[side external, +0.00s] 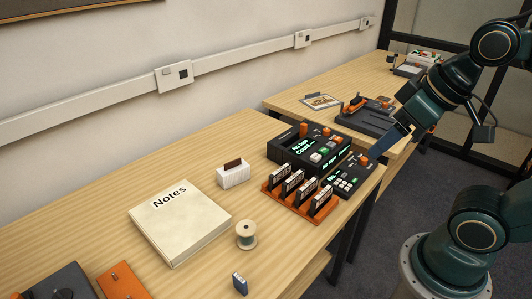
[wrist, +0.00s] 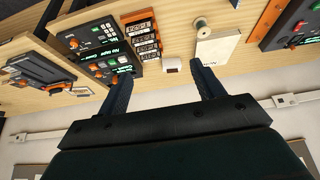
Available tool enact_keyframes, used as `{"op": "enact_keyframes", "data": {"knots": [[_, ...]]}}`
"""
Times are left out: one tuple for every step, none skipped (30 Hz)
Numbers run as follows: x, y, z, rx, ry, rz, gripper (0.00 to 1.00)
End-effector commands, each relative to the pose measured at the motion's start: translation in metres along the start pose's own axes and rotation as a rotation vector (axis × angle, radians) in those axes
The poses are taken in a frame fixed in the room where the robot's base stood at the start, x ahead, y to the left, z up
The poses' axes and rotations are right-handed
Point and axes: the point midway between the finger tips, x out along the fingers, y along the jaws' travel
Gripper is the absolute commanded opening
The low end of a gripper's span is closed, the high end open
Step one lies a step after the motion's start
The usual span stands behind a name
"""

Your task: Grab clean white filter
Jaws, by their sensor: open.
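A small white block (side external: 233,174) with a dark brown piece standing in its top sits on the wooden table, behind the Notes box. It also shows in the wrist view (wrist: 171,65), between and beyond my fingertips. I cannot tell whether it is the white filter, and nothing else in view is clearly a filter. My gripper (side external: 376,152) is open and empty, above the right end of the near table by the black consoles. It is well to the right of the white block. Its two blue fingers (wrist: 161,70) stand apart in the wrist view.
An orange rack of black cartridges (side external: 297,193) and black consoles (side external: 308,149) crowd the right end. Bare wood surrounds the white block.

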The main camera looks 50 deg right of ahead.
Motion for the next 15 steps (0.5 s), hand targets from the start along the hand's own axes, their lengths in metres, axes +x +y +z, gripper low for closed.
{"op": "enact_keyframes", "data": {"knots": [[0.0,0.0,0.0,0.0,0.0,0.0,0.67],[0.0,0.0,0.0,0.001,0.0,0.0,0.67],[0.0,0.0,-0.001,0.002,-0.001,0.0,0.67],[0.0,0.0,-0.002,0.005,-0.001,0.0,0.67],[0.0,0.0,-0.003,0.008,-0.002,0.0,0.67],[-0.001,0.0,-0.004,0.015,-0.004,0.0,0.67],[-0.001,0.0,-0.006,0.021,-0.006,0.0,0.67],[-0.001,0.0,-0.009,0.029,-0.009,0.0,0.67],[-0.001,0.0,-0.012,0.044,-0.014,0.0,0.67],[-0.001,0.0,-0.016,0.055,-0.017,0.0,0.67],[-0.001,0.0,-0.019,0.07,-0.021,0.0,0.67],[-0.001,0.0,-0.025,0.091,-0.028,0.001,0.67],[-0.001,0.0,-0.03,0.11,-0.034,0.001,0.67],[0.0,-0.001,-0.035,0.128,-0.039,0.002,0.67],[0.0,-0.001,-0.042,0.156,-0.047,0.003,0.67]]}}
